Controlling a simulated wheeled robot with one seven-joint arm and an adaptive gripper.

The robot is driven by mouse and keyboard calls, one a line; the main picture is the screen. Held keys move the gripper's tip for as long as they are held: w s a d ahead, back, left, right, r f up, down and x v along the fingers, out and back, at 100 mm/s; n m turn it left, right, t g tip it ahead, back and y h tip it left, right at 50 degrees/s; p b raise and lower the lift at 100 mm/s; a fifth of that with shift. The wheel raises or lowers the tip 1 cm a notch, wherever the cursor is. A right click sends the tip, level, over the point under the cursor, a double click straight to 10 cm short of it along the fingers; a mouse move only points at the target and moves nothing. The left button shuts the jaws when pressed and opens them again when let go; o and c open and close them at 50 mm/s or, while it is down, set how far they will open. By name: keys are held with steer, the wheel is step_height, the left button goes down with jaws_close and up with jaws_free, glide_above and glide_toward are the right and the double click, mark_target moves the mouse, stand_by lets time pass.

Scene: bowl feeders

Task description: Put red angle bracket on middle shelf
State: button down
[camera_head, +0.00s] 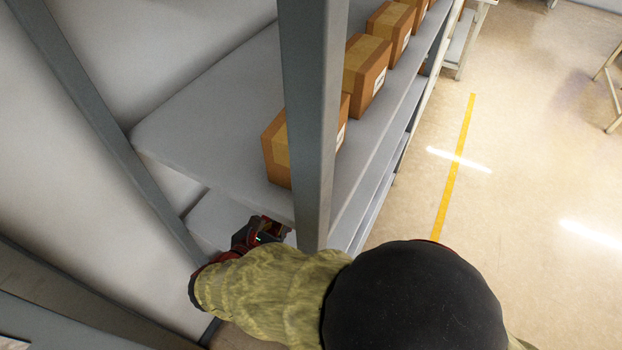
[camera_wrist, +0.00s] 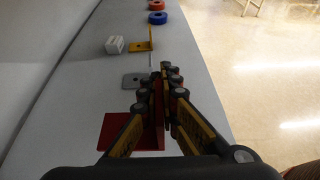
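The red angle bracket (camera_wrist: 120,128) shows in the wrist view, with a flat red plate low over or on the grey shelf (camera_wrist: 75,140) and an upright red part between my fingers. My gripper (camera_wrist: 166,88) is closed around that upright part. I cannot tell whether the plate touches the shelf. In the head view my gripper (camera_head: 267,230) is at the shelf (camera_head: 212,218) below the one with the boxes, and is partly hidden by the upper board and my arm.
Cardboard boxes (camera_head: 365,72) line the upper shelf (camera_head: 215,110). A grey post (camera_head: 312,110) stands close to my arm.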

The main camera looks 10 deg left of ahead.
step_height(320, 180, down, 10)
steer(key=b, duration=0.3)
steer(key=shift+r, duration=0.1)
steer(key=shift+b, duration=0.3)
steer(key=c, duration=2.1)
jaws_free()
steer(key=shift+c, duration=0.2)
steer(key=shift+o, duration=0.5)
steer(key=shift+s, duration=0.1)
steer(key=p+v, duration=0.3)
steer(key=v, duration=0.8)
steer(key=shift+s+a+r+p, duration=0.1)
steer(key=shift+s+a+p, duration=0.15)
steer(key=shift+p, duration=0.1)
steer(key=shift+s, duration=0.15)
